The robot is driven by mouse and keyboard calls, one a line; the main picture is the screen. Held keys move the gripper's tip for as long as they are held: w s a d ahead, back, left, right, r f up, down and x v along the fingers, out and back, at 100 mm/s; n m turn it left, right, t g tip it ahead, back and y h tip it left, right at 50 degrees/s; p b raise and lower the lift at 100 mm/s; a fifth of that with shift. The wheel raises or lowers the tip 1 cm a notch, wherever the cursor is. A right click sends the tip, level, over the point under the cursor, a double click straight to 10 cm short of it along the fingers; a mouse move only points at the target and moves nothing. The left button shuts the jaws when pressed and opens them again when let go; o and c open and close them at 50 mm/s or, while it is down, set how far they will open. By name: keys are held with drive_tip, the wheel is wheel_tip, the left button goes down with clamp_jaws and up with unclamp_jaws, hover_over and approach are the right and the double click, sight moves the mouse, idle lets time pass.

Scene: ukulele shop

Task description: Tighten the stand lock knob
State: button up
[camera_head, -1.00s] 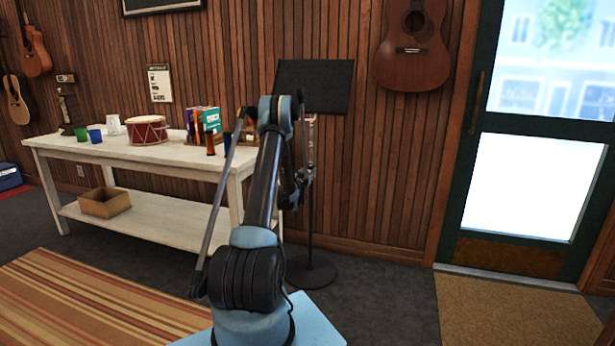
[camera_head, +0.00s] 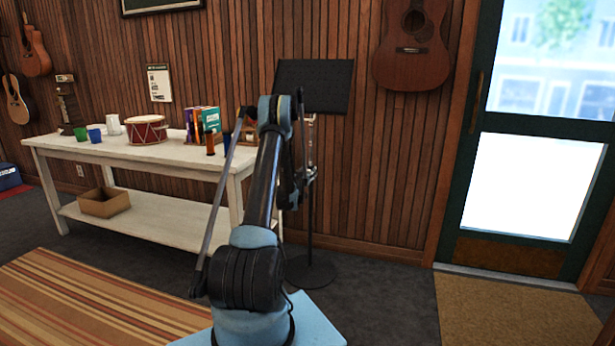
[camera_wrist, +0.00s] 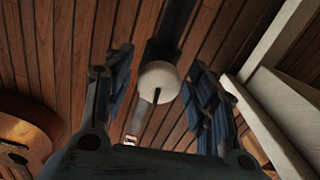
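The music stand has a black tilted desk (camera_head: 322,86), a thin dark pole (camera_head: 309,215) and a round base (camera_head: 315,272) on the floor in the head view. My arm covers part of it. In the wrist view, the stand's lock knob (camera_wrist: 158,80) is a white round knob with a dark line on its face, set on a dark part of the stand. My gripper (camera_wrist: 160,76) is open, with one blue-padded finger on either side of the knob. Gaps show between the knob and both fingers. In the head view my gripper is mostly hidden behind my arm.
A white table (camera_head: 130,158) left of the stand carries a red drum (camera_head: 146,131), cups and books, with a cardboard box (camera_head: 104,203) on its lower shelf. A guitar (camera_head: 413,50) hangs on the wall to the right. The floor right of the stand is clear up to a doormat (camera_head: 510,312).

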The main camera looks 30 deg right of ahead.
drive_tip(key=shift+s, duration=0.1)
drive_tip(key=v, duration=1.1)
drive_tip(key=shift+s+a, duration=0.2)
drive_tip(key=shift+a, duration=0.15)
drive_tip(key=shift+f, duration=0.1)
